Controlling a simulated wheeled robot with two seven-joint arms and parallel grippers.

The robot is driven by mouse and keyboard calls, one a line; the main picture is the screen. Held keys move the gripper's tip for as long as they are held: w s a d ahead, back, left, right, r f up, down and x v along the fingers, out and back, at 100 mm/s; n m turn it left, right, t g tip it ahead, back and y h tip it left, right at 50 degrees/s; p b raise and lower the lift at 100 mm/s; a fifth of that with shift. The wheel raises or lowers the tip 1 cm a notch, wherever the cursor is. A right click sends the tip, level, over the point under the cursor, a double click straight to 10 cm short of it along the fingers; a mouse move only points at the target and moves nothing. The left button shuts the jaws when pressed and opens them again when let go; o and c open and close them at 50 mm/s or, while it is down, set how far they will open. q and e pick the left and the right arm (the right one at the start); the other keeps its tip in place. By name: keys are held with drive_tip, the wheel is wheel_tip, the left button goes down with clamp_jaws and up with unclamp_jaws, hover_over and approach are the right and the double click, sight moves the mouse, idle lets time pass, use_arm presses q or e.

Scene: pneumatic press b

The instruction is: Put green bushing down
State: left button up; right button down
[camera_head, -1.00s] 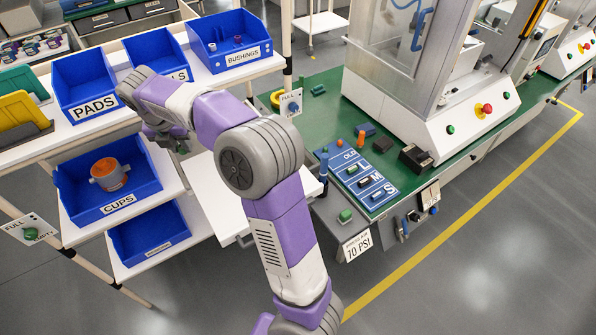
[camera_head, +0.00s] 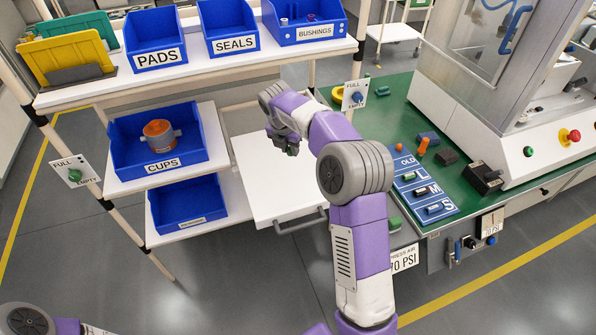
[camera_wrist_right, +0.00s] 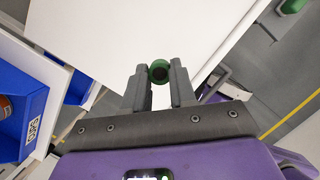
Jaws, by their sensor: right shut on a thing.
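The green bushing (camera_wrist_right: 159,72) is a small ring with a dark bore, held between the fingertips of my right gripper (camera_wrist_right: 158,80). In the head view my right gripper (camera_head: 284,143) is over the white pull-out shelf (camera_head: 268,200), and the bushing is too small to make out clearly there. In the right wrist view the white surface (camera_wrist_right: 130,35) lies behind the bushing. I cannot tell whether the bushing touches it. A part of my left arm shows at the lower left of the head view; its gripper is out of frame.
The bushings bin (camera_head: 312,34) stands on the upper shelf, with the seals bin (camera_head: 233,43) and pads bin (camera_head: 157,56) to its left. The cups bin (camera_head: 160,166) is left of the white shelf. The green press table (camera_head: 395,125) is at right.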

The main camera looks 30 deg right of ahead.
drive_tip(key=b, duration=0.3)
hover_over(287, 182)
drive_tip(key=f, duration=0.8)
drive_tip(key=shift+s+a+f, duration=0.25)
drive_tip(key=shift+a+f, duration=0.05)
drive_tip(key=shift+a, duration=0.05)
wheel_tip(287, 182, down, 5)
drive_tip(key=shift+f+b, duration=0.2)
drive_tip(key=shift+b, duration=0.95)
use_arm(q)
wheel_tip(287, 182, down, 6)
use_arm(e)
drive_tip(key=shift+f, duration=0.2)
drive_tip(key=c, duration=0.9)
unclamp_jaws()
use_arm(q)
wheel_tip(287, 182, up, 4)
drive_tip(key=p, duration=0.4)
drive_tip(key=shift+f, duration=0.15)
use_arm(e)
drive_tip(key=v, duration=1.2)
drive_tip(key=shift+r, duration=0.25)
